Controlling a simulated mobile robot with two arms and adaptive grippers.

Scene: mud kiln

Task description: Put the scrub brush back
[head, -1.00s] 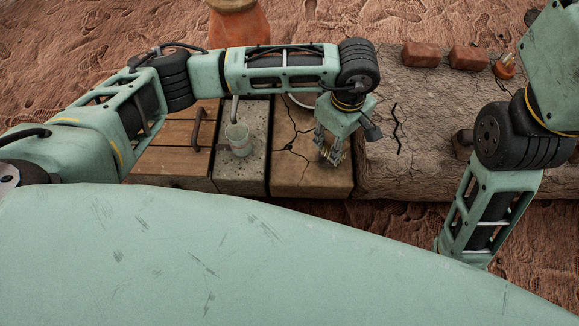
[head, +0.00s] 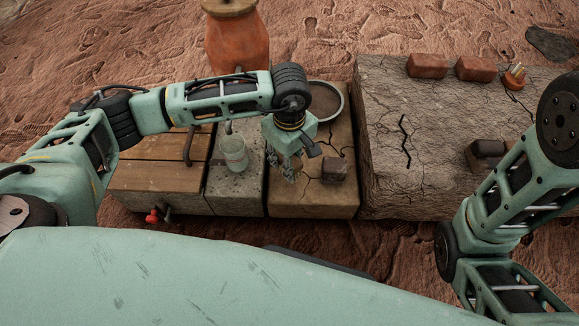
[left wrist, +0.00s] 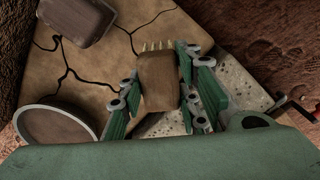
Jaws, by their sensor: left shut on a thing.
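The scrub brush (left wrist: 158,82) is a brown wooden block with pale bristles along one end. In the left wrist view it sits between the fingers of my left gripper (left wrist: 160,88), which is shut on it. In the head view my left gripper (head: 284,168) points down over the left part of the cracked tan slab (head: 310,205), near the grey stone block. The fingers mostly hide the brush there. I cannot tell whether the brush touches the slab. My right arm is at the right; its gripper is out of view.
A dark brown block (head: 335,169) lies on the slab, right of my left gripper. A round metal-rimmed pan (head: 340,102) stands at the back. A clear cup (head: 234,152) stands on the grey stone block (head: 235,195). Bricks (head: 427,66) lie on the large stone at right.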

